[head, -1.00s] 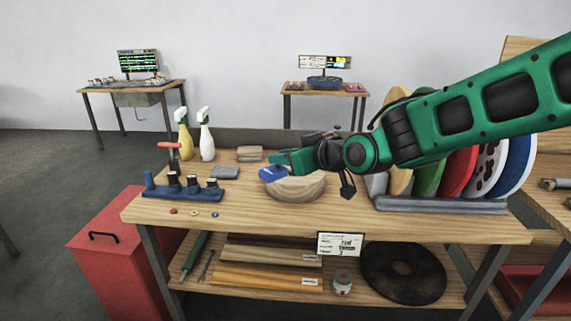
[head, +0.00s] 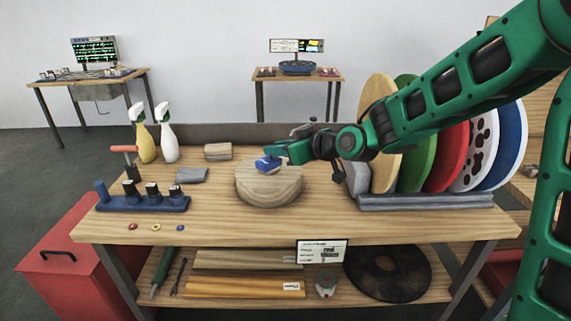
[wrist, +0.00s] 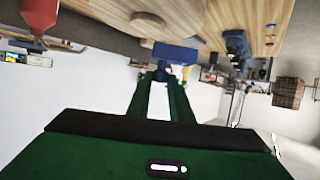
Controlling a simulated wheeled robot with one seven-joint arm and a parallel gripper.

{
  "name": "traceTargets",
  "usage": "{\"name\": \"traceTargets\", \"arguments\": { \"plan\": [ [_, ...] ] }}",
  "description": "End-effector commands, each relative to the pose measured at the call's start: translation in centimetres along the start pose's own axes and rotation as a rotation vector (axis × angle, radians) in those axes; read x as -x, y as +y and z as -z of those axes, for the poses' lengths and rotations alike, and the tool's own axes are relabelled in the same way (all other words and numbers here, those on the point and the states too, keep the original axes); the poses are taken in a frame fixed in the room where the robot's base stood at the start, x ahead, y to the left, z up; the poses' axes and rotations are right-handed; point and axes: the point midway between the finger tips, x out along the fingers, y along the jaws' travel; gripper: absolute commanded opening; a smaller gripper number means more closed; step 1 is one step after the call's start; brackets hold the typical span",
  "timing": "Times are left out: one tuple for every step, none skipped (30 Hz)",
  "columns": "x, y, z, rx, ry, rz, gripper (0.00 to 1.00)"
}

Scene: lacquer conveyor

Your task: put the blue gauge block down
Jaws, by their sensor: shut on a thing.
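The blue gauge block (head: 267,164) is held at the tip of my gripper (head: 285,156), over a round wooden block (head: 269,189) on the workbench. In the head view the block overlaps the top of the round block; I cannot tell whether it touches it. In the wrist view the blue gauge block (wrist: 175,54) sits between the two green fingertips of my gripper (wrist: 165,72), which are shut on it.
A blue holder (head: 145,204) with several dark-topped pieces stands at the bench's left. Two spray bottles (head: 167,138) stand behind it. A rack (head: 430,202) of several coloured discs stands at right. The bench front (head: 330,222) is mostly clear.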

Motion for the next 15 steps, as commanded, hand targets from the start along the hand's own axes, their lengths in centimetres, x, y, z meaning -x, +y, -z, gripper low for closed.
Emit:
{"name": "traceTargets", "arguments": {
  "plan": [
    [-0.4,1.1,-0.6,-0.003,-0.001,-0.002,0.00],
    [-0.5,1.5,-0.8,-0.003,-0.001,-0.002,0.00],
    [-0.7,2.0,-1.1,-0.001,-0.001,-0.001,0.00],
    [-0.9,2.3,-1.3,-0.002,-0.001,0.001,0.00],
    [-1.0,2.6,-1.5,-0.001,-0.001,0.001,0.00],
    [-1.0,2.9,-1.6,0.001,0.000,0.000,0.00],
    [-1.1,3.1,-1.7,0.001,0.001,0.001,0.00],
    [-1.1,3.2,-1.8,0.001,0.001,0.001,0.00],
    [-1.2,3.3,-1.8,0.001,0.001,0.001,0.00],
    [-1.2,3.4,-1.9,0.001,0.001,0.001,0.00],
    [-1.3,3.4,-2.1,0.000,0.000,0.001,0.00],
    [-1.4,3.4,-2.4,0.000,-0.001,0.002,0.00],
    [-1.5,3.4,-2.6,0.000,-0.001,0.002,0.00],
    [-1.6,3.4,-2.9,0.000,-0.001,0.002,0.00],
    [-1.8,3.4,-3.4,0.000,-0.002,0.002,0.00]
  ]
}}
